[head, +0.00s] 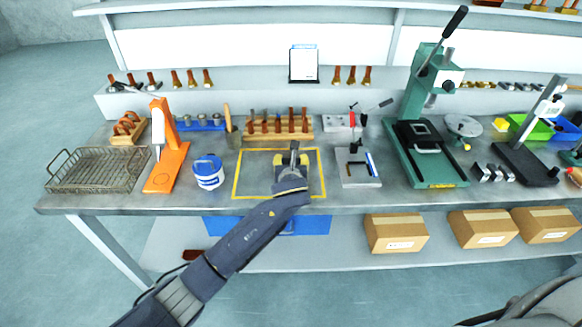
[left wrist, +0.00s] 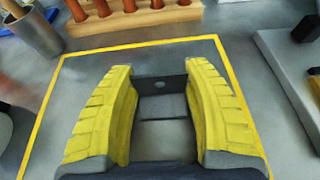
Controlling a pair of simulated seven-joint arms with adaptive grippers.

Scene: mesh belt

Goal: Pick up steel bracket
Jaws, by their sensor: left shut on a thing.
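The steel bracket (left wrist: 163,105) is a dark grey bent plate with a hole in its upright face. In the left wrist view it sits between the two yellow-padded fingers of my left gripper (left wrist: 160,72), which is shut on it. In the head view my left gripper (head: 292,165) is over the yellow-outlined square (head: 237,178) on the bench, and my own wrist largely hides the bracket there. I cannot tell whether the bracket touches the bench. My right gripper is not in view.
A blue-white tub (head: 208,174) and orange press (head: 170,150) stand left of the square. A grey fixture (head: 357,168) and green press (head: 425,150) stand right. A wooden rack (head: 277,135) of handled tools is behind. Several metal angle pieces (head: 492,173) lie farther right.

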